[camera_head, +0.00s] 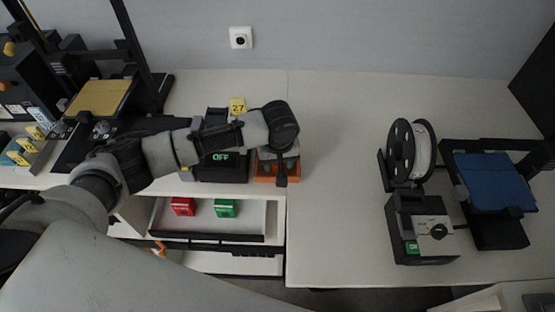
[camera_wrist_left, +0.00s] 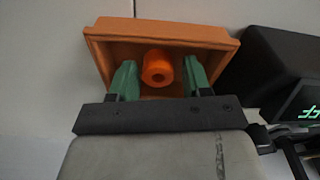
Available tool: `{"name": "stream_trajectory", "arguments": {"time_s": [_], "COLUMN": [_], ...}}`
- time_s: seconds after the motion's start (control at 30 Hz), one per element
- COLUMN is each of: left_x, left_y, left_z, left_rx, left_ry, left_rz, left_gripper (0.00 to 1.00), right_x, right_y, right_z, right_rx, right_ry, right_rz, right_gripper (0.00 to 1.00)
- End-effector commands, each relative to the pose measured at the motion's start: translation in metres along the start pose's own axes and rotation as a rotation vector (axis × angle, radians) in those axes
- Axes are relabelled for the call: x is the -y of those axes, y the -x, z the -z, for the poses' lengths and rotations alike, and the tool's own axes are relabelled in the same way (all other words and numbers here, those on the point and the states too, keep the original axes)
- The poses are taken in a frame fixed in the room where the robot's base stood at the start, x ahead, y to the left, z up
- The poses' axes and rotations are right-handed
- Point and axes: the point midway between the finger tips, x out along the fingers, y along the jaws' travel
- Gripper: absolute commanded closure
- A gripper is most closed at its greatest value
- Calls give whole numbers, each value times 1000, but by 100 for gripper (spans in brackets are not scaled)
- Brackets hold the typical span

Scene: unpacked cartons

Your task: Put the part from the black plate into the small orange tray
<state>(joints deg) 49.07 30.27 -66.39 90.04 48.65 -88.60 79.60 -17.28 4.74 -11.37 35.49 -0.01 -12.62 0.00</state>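The small orange tray (camera_head: 265,178) stands on the white table under my left gripper (camera_head: 280,170), which partly covers it. In the left wrist view the tray (camera_wrist_left: 105,45) lies just beyond my gripper's green fingers (camera_wrist_left: 160,80). The orange part (camera_wrist_left: 158,68), a short cylinder with a hole, shows between the fingers and over the tray's inside. The fingers stand apart, with a gap between the part and the right finger. The part looks to lie in the tray. I cannot make out a black plate. My right gripper is not in view.
A black box with a green OFF display (camera_head: 222,167) stands close left of the tray. A yellow 27 sign (camera_head: 238,106) is behind. A filament spool (camera_head: 411,152), a control box (camera_head: 421,230) and a blue-plated printer (camera_head: 490,182) stand right. The table's middle is clear.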

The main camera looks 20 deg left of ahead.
Motion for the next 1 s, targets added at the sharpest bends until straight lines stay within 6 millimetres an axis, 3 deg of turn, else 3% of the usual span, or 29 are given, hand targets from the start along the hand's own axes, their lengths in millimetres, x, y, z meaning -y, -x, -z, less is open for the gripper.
{"name": "stream_trajectory", "arguments": {"time_s": [0.33,0.47,0.8,1.0], "left_x": [0,0,-1,-1], "left_y": [1,12,82,112], "left_z": [0,0,1,1], "left_rx": [-1,0,-3,-1], "left_ry": [0,0,0,1], "left_rz": [0,-1,-3,-2], "left_gripper": [42,42,42,42], "right_x": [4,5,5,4], "right_y": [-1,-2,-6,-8], "right_z": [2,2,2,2], "right_rx": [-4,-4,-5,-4], "right_ry": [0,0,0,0], "right_rz": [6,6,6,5], "right_gripper": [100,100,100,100]}}
